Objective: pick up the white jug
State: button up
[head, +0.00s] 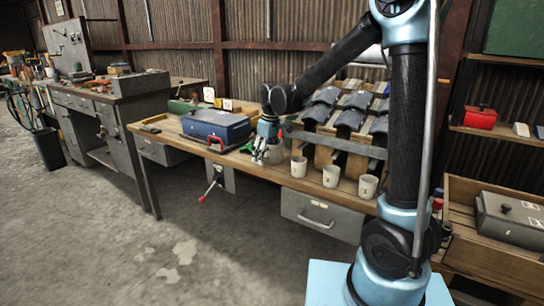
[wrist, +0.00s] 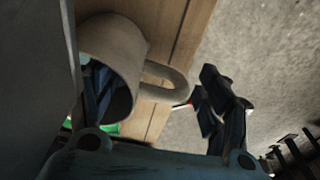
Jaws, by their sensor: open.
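The white jug (head: 274,154) stands on the wooden workbench, partly hidden behind my gripper (head: 262,151) in the head view. In the wrist view the jug (wrist: 118,45) looks greyish, with its mouth towards the camera and its handle (wrist: 168,80) pointing right. My gripper (wrist: 158,92) is open around the jug's wall and handle side. One dark finger shows in or over the jug's mouth, and the other is outside, beyond the handle. I cannot tell whether either finger touches the jug.
Three white cups (head: 331,175) stand in a row to the right along the workbench's front edge (head: 240,163). A blue toolbox (head: 215,126) sits to the left. A wooden rack of dark bins (head: 350,118) stands behind. A red-handled clamp (head: 210,187) hangs from the front edge.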

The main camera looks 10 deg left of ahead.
jog(key=shift+f, duration=0.2)
jog(key=c, duration=1.4)
jog(key=shift+r, duration=0.1)
